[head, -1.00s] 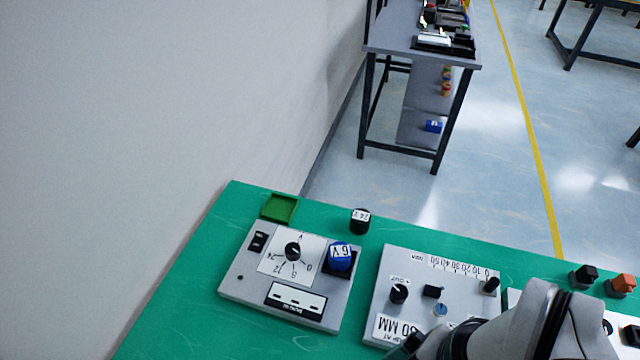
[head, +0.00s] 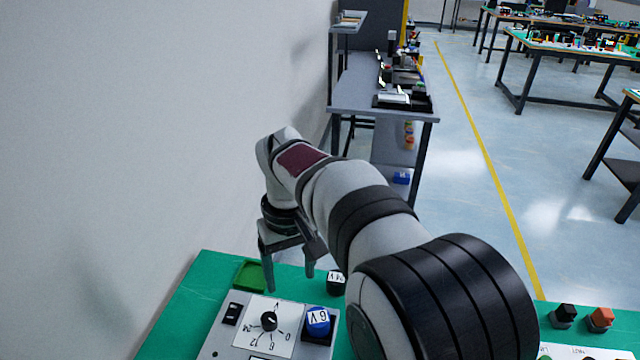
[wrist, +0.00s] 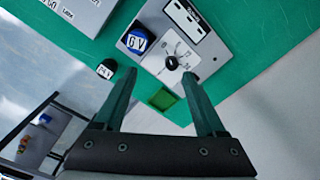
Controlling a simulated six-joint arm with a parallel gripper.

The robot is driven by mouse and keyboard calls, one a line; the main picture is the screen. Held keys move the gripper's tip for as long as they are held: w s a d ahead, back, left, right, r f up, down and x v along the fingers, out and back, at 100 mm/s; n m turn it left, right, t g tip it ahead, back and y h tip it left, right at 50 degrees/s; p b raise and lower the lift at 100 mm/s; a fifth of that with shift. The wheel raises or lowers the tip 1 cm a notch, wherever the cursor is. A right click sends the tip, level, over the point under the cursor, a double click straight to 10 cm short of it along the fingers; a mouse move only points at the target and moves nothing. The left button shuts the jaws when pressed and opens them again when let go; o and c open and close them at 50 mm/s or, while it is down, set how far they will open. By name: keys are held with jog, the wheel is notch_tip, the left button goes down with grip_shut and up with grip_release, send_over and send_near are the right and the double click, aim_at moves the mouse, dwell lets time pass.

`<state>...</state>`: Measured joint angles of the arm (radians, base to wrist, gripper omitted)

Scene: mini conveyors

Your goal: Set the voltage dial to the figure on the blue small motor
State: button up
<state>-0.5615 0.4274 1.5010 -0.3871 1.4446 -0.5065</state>
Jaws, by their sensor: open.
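The voltage dial (head: 268,321) is a black knob on a white scale plate marked 0, 6, 12 and 24, on a grey panel (head: 212,347). It shows in the wrist view (wrist: 171,62); its pointer is too small to read. The blue small motor (head: 318,322), labelled 6 V, sits in a black holder beside the dial, and shows in the wrist view (wrist: 136,41). My gripper (head: 290,280) is open and empty, above the panel's back edge. In the wrist view, the dial lies beyond the fingertips (wrist: 160,74), nearer the right finger.
A black motor labelled 24 V (head: 336,283) stands behind the panel. A green square tray (head: 250,274) lies at the table's back left; it shows between my fingers in the wrist view. A grey wall rises on the left. My arm hides the neighbouring panel.

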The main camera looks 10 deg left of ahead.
aim_at(268, 318)
jog(key=w+a+f+n, duration=0.2)
jog(key=a+f+n, duration=0.15)
jog(key=a, duration=0.35)
jog(key=shift+m, duration=0.45)
jog(key=f, duration=1.5)
jog(key=shift+s+d+f, duration=0.2)
jog(key=shift+s, duration=0.05)
grip_shut()
